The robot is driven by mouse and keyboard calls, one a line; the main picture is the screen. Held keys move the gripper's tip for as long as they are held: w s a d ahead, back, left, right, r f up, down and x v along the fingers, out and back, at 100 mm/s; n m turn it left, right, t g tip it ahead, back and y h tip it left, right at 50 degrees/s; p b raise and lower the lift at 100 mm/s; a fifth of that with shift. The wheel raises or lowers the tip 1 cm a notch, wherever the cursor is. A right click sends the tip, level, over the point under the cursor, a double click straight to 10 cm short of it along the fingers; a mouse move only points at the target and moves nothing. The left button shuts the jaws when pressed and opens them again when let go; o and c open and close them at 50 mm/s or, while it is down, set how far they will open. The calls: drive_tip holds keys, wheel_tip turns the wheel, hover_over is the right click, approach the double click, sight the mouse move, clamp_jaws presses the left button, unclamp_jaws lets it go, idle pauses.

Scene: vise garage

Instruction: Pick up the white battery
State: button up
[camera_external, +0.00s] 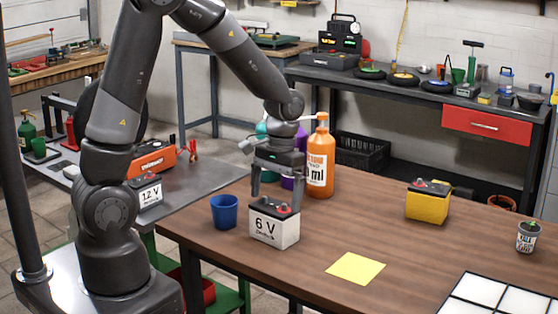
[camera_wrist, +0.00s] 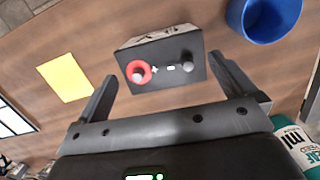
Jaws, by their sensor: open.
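The white battery (camera_external: 275,229) stands upright on the brown wooden table, with a black top and "6 V" on its front. In the wrist view its black top (camera_wrist: 165,75) shows a red ring terminal and a grey one. My gripper (camera_external: 278,190) is open above and slightly behind the battery, its fingers pointing down. In the wrist view the two fingertips (camera_wrist: 163,70) lie on either side of the battery's near part, with room at each side. I cannot tell how far the tips are above the top.
A blue cup (camera_external: 225,212) stands just left of the battery. An orange bottle (camera_external: 320,160) and purple and green bottles stand close behind my gripper. A yellow sheet (camera_external: 356,268) lies front right. A yellow battery (camera_external: 428,202) stands farther right. The table between is clear.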

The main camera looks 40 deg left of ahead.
sight(275, 206)
drive_tip(key=f, duration=0.6)
drive_tip(key=shift+s+a+f, duration=0.1)
drive_tip(key=shift+s+f, duration=0.1)
drive_tip(key=shift+s, duration=0.05)
drive_tip(key=shift+r, duration=0.1)
drive_tip(key=c, duration=1.4)
